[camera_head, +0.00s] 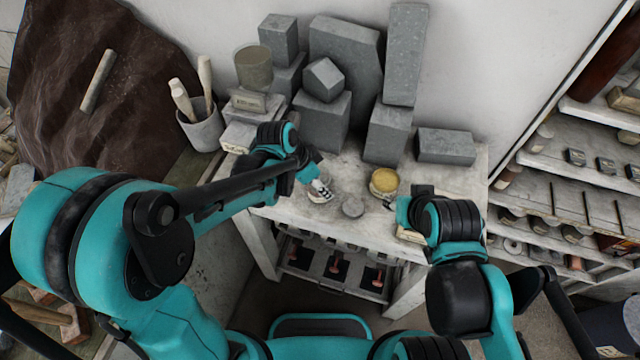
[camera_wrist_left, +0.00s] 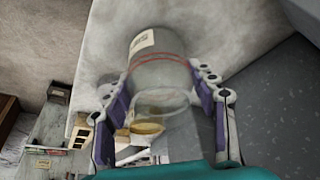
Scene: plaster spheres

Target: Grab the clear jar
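The clear jar (camera_wrist_left: 160,72) has a pale label and a red band. In the left wrist view it lies between the spread fingers of my left gripper (camera_wrist_left: 165,98), with its rim toward the camera. The fingertips are close to its sides, and I cannot tell whether they touch. In the head view my left gripper (camera_head: 322,189) is low over the table's middle, and the jar is mostly hidden there. My right gripper (camera_head: 393,203) is at the table's right front, largely hidden by its own arm; its opening is unclear.
A yellow-topped round container (camera_head: 384,182) and a grey disc (camera_head: 352,207) are right of my left gripper. Grey stone blocks (camera_head: 388,130) line the table's back. A pot of tools (camera_head: 202,125) stands at left, shelves (camera_head: 570,180) at right.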

